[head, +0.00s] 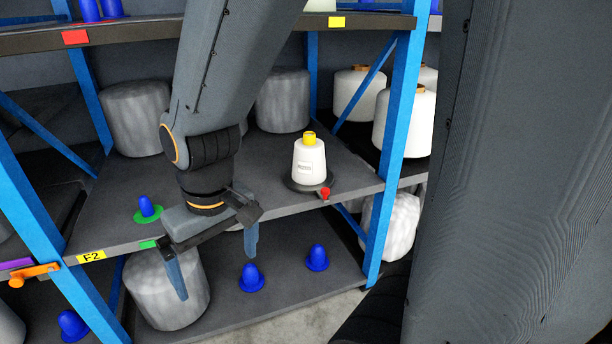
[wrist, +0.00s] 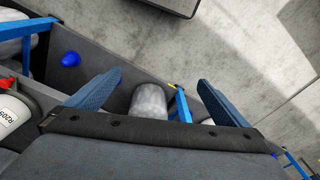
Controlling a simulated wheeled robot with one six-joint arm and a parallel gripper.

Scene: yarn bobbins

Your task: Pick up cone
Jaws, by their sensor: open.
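A white yarn cone (head: 309,161) with a yellow top stands upright on a dark round base on the middle shelf, near its right front corner. A red piece (head: 325,193) sits at the front of that base. In the wrist view a white cone with a label (wrist: 10,115) is cut off at the left edge. My gripper (head: 214,268) is open and empty. It hangs at the front edge of the middle shelf, to the left of the cone and apart from it. Its two blue fingers (wrist: 163,98) show in the wrist view with nothing gripped.
A blue holder on a green disc (head: 147,210) stands on the middle shelf left of my gripper. Blue holders (head: 251,278) and a grey wrapped bobbin (head: 168,290) stand on the lower shelf. A blue upright post (head: 393,150) is right of the cone. The upper shelf (head: 260,30) hangs above.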

